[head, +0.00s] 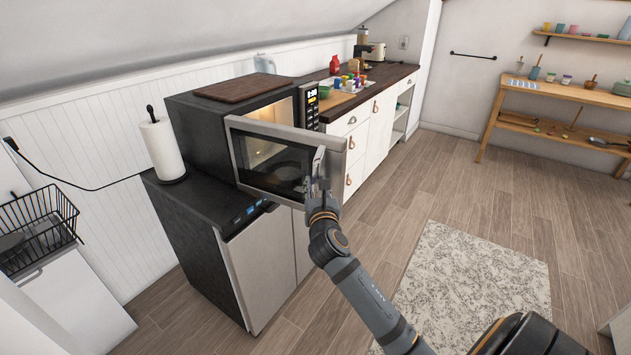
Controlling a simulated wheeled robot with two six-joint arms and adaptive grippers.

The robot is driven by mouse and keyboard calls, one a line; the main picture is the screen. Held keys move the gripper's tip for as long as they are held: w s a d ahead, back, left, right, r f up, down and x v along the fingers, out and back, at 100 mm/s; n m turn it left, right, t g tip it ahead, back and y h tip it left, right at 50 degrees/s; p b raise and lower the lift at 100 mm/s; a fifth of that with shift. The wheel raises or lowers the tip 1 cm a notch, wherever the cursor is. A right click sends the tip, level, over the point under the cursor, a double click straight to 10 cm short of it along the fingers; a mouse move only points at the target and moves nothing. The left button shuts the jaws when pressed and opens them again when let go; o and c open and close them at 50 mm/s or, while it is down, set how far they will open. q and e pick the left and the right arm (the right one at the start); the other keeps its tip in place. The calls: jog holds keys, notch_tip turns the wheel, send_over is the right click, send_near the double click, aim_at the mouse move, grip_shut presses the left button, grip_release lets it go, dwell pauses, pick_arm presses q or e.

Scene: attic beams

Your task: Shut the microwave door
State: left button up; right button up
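The black microwave (215,125) stands on a dark cabinet, its lit interior showing past the door. Its door (270,160), silver-framed with a dark window, stands ajar, swung out toward me. My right arm reaches up from the lower right. My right gripper (317,180) is at the door's right part, by the handle side, overlapping the frame in this view. I cannot tell whether its fingers touch or grip the handle. My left gripper is not in view.
A paper towel roll (163,145) stands left of the microwave, and a wooden board (243,87) lies on top. A counter (385,75) with cups and small items runs behind to the right. The floor around the pale rug (470,285) is clear.

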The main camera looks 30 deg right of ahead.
jog(key=shift+x, duration=0.8)
grip_shut()
